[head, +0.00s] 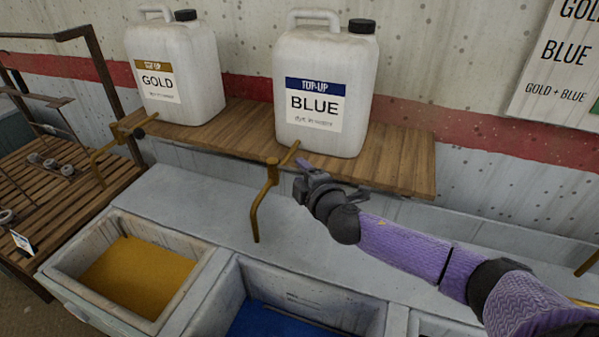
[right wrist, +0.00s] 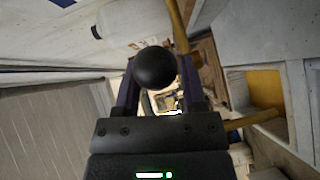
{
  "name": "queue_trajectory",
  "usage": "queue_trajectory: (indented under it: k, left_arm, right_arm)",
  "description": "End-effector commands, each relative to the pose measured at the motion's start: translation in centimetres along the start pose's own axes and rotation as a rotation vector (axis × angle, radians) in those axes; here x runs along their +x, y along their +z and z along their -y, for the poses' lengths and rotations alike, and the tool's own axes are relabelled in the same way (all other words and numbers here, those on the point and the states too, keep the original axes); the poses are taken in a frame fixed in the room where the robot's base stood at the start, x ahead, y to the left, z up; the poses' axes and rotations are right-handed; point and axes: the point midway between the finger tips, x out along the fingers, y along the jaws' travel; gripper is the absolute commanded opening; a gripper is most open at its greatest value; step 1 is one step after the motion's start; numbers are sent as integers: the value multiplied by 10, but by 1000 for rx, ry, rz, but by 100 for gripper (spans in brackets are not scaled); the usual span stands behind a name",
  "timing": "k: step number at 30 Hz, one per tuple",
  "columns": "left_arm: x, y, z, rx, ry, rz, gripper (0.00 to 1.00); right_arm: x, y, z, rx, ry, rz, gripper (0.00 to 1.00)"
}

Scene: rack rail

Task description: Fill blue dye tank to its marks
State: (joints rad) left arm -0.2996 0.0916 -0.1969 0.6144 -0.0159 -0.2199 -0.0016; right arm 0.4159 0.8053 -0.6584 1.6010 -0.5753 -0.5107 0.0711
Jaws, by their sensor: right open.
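The blue dye tank (head: 368,318) is at the bottom of the head view, with blue dye (head: 285,322) low inside; its marks cannot be read. Above it, the white BLUE top-up jug (head: 325,95) stands on a wooden shelf. Its brass tap (head: 262,200) hangs at the shelf front. My right gripper (head: 303,178) is open just right of this tap. In the right wrist view, a black ball knob (right wrist: 155,68) shows between the open fingers of my right gripper (right wrist: 158,88); contact cannot be told. My left gripper is out of view.
The GOLD jug (head: 170,75) and its tap (head: 115,150) are to the left, above a tank of gold dye (head: 135,275). The wooden shelf (head: 405,165) runs along the wall. A slatted rack (head: 60,190) stands at far left. A wall sign (head: 555,75) is at upper right.

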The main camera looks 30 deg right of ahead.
Motion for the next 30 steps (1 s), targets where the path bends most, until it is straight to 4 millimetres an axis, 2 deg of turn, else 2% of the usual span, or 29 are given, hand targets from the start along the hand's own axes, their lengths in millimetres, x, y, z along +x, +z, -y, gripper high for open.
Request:
queue_trajectory:
  k: [4,12,14,20,30]
  left_arm:
    - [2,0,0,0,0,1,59]
    - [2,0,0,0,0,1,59]
    - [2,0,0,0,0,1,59]
    - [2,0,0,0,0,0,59]
    - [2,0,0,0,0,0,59]
  right_arm:
    - [11,0,0,0,0,0,52]
    - [12,0,0,0,0,-1,52]
    - [12,0,0,0,0,-1,42]
    - [12,0,0,0,0,0,0]
    - [12,1,0,0,-1,3,0]
